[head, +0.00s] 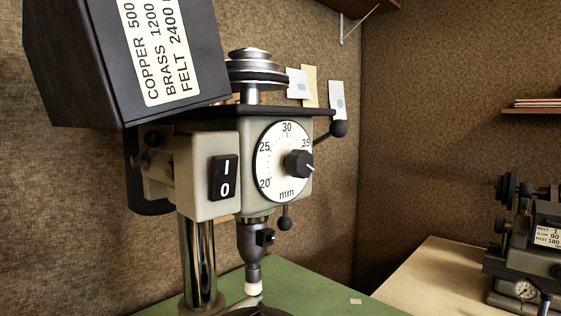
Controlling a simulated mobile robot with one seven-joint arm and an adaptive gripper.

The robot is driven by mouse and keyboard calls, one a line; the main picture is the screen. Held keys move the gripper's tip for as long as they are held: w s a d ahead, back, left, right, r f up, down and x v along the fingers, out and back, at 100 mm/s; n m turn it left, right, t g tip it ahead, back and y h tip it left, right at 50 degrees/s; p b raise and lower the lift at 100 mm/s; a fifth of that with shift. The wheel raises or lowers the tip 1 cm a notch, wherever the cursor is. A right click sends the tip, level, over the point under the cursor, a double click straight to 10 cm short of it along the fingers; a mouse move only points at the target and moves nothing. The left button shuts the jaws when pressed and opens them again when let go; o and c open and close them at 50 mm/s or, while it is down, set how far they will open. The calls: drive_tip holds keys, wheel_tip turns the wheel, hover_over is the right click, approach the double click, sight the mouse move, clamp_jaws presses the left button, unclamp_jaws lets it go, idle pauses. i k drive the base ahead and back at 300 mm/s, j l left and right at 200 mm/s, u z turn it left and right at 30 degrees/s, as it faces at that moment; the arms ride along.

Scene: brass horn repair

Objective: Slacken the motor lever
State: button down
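A grey drill press (208,170) stands on a green-topped bench, with its dark belt cover (75,70) tilted up. A short dark lever (152,138) sits on the left side of the head, behind the switch box. A black ball-ended lever (338,128) sticks out at the upper right, and a smaller ball-ended handle (285,223) hangs below the dial. No label tells which of these is the motor lever. The motor itself is not clearly seen. My gripper is not in view.
The stepped pulley (257,68) is exposed on top. The front carries a 1/0 switch (224,178) and a mm dial (269,172). The chuck (252,240) hangs beside the steel column (198,262). Another machine (530,265) stands on a pale bench (425,280) at right.

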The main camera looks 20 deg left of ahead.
sight(153, 138)
drive_tip(key=i+l+u, duration=0.1)
drive_tip(key=u, duration=0.35)
drive_tip(key=i+l+u, duration=0.1)
drive_tip(key=u, duration=0.35)
